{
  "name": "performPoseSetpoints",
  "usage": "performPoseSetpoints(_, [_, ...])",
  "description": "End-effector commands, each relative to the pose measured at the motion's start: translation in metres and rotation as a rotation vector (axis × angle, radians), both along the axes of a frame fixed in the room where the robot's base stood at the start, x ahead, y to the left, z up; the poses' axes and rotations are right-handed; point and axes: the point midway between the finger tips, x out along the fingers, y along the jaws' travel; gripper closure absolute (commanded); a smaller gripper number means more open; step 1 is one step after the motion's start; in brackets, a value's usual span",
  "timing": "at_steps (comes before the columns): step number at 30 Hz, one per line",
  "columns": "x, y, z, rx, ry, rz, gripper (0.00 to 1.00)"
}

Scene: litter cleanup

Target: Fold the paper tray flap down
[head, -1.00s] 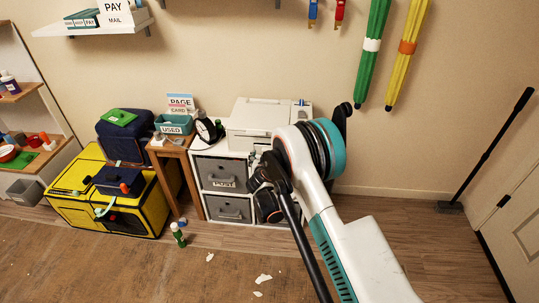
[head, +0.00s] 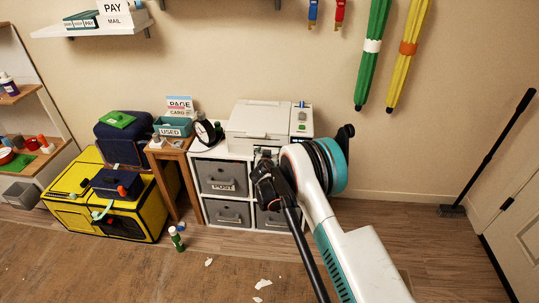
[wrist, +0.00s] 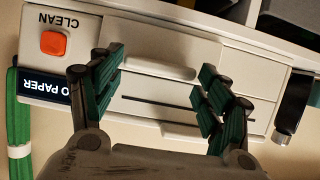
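The white printer (head: 257,120) stands on the cubby unit against the wall. In the wrist view, the printer (wrist: 222,45) appears upside down, with its orange CLEAN button (wrist: 53,43) and a dark display (wrist: 45,86) reading partly "O PAPER". Its pale front panel (wrist: 140,88) has a raised grip bar, a dark slot and a small tab; I cannot tell the flap's exact outline or angle. My gripper (wrist: 160,80) is open, its green-padded fingers spread in front of this panel, with nothing between them. In the head view my gripper (head: 263,165) is at the printer's lower front, partly hidden by my arm.
The cubby unit (head: 198,170) holds grey bins, one labelled POST. A black clock (head: 206,132) and a wooden stand (head: 171,152) with a teal USED tray are left of the printer. Paper scraps (head: 263,284) and a green bottle (head: 177,239) lie or stand on the floor. Umbrellas (head: 372,55) hang right.

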Motion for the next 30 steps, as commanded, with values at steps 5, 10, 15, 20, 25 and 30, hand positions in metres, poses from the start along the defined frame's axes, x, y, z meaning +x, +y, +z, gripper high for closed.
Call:
performPoseSetpoints(5, [-0.0001, 0.0001, -0.0001, 0.0, 0.0, 0.0, 0.57])
performPoseSetpoints(10, [-0.0015, -0.0003, -0.0026, -0.002, -0.029, -0.002, 0.57])
performPoseSetpoints(15, [-0.0053, -0.0007, -0.0064, -0.005, -0.097, -0.004, 0.57])
performPoseSetpoints(20, [-0.0075, -0.0005, -0.0078, -0.005, -0.13, -0.002, 0.57])
performPoseSetpoints(25, [-0.0078, -0.0003, -0.0078, -0.005, -0.132, -0.001, 0.57])
performPoseSetpoints(30, [-0.0078, -0.0003, -0.0079, -0.005, -0.131, -0.002, 0.2])
